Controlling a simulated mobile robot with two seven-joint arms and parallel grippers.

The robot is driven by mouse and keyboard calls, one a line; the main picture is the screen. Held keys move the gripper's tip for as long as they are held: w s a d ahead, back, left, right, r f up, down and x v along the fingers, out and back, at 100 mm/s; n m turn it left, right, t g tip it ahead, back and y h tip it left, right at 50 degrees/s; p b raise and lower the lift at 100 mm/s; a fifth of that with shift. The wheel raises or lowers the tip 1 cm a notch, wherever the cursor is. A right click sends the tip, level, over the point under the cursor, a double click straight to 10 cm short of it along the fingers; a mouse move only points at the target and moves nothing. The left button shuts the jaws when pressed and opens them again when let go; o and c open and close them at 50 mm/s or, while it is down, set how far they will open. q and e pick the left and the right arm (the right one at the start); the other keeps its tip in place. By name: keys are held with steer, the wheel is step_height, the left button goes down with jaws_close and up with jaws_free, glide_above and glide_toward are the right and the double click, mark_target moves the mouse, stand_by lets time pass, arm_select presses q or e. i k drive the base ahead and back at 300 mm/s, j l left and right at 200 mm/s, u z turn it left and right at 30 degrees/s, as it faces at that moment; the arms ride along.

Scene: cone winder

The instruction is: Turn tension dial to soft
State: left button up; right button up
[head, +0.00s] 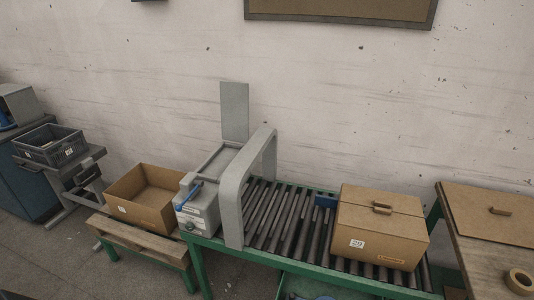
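No cone winder and no dial marked soft can be made out. A grey machine (205,203) with a blue lever (190,194) stands at the left end of a roller conveyor. A small round knob (189,225) shows on its front face, with pale labels too small to read. I cannot tell whether this knob is the tension dial or how it is set. Neither of my grippers is in view.
A grey arch (233,207) spans the green-framed roller conveyor (290,222). A closed carton (380,225) sits on the rollers. An open carton (147,197) stands on a pallet to the left. A wooden table (490,265) holds flat cardboard and a tape roll (519,281).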

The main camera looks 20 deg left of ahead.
mark_target(189, 227)
steer(key=u, duration=1.25)
